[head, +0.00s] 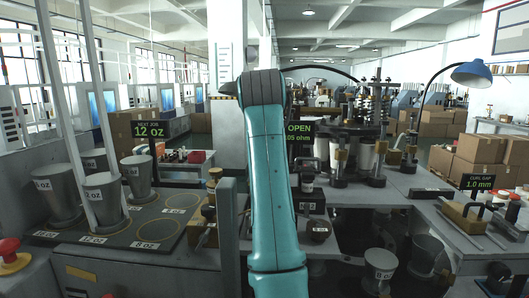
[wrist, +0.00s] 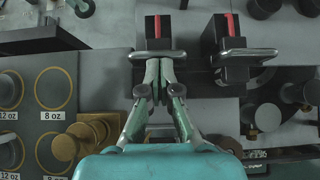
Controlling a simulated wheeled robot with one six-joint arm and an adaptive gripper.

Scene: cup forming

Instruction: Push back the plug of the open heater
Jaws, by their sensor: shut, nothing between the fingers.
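A black sign reading OPEN with an ohm value (head: 299,132) stands just right of my arm in the head view. In the wrist view, two black blocks with red stripes, a left block (wrist: 151,21) and a right block (wrist: 210,36), each have a metal bar at the near side. I cannot tell for sure which part is the plug or which block the sign belongs to. My gripper (wrist: 159,66) is shut and empty, its fingertips at the left block's bar (wrist: 138,54); contact is unclear. In the head view my arm hides the gripper.
Metal cups (head: 103,198) stand on a dark size-marked board (head: 92,240) at the left, with a brass knob (wrist: 92,133) beside it. A red button (head: 10,250) is at the left edge.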

